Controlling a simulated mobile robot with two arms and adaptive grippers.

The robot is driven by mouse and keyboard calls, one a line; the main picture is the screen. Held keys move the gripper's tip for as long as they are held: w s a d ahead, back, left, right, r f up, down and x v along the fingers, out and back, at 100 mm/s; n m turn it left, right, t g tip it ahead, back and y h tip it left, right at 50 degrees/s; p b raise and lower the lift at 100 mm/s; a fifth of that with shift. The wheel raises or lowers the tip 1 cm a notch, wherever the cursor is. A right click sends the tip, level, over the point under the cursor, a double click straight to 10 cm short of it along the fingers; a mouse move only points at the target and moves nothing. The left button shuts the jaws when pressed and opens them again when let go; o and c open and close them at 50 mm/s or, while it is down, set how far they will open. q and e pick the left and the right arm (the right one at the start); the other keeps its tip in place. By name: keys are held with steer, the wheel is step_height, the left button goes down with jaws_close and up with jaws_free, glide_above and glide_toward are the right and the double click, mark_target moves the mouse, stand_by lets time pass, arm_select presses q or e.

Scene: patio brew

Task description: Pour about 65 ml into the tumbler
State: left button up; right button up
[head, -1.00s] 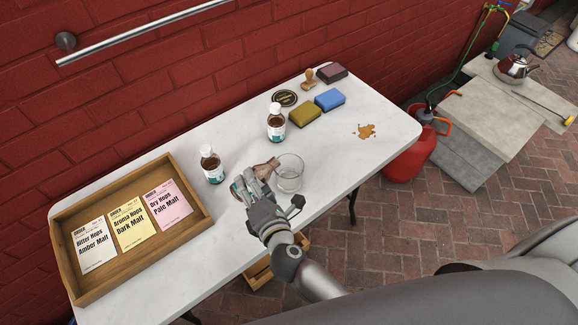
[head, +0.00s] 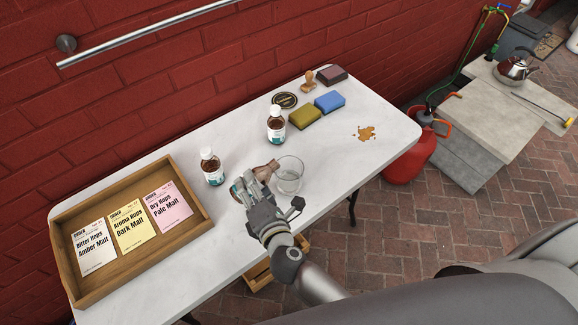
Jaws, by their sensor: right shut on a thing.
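The tumbler (head: 290,179) is a clear glass standing upright on the white table. I cannot tell whether there is liquid in it. My right gripper (head: 250,187) is just left of the tumbler, shut on a brownish vessel (head: 265,169). The vessel is tilted, with its narrow end toward the tumbler's rim. My fingers hide most of it, and no stream shows clearly. My left gripper is not in view.
Two brown bottles with white caps stand behind, one left (head: 211,167) and one farther back (head: 275,125). A wooden tray (head: 73,270) with cards is at left. Sponges (head: 305,116), a stamp (head: 308,80) and an amber spill (head: 365,133) lie toward the right end of the table (head: 395,120).

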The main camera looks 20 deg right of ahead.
mark_target(257, 179)
stand_by(0.8)
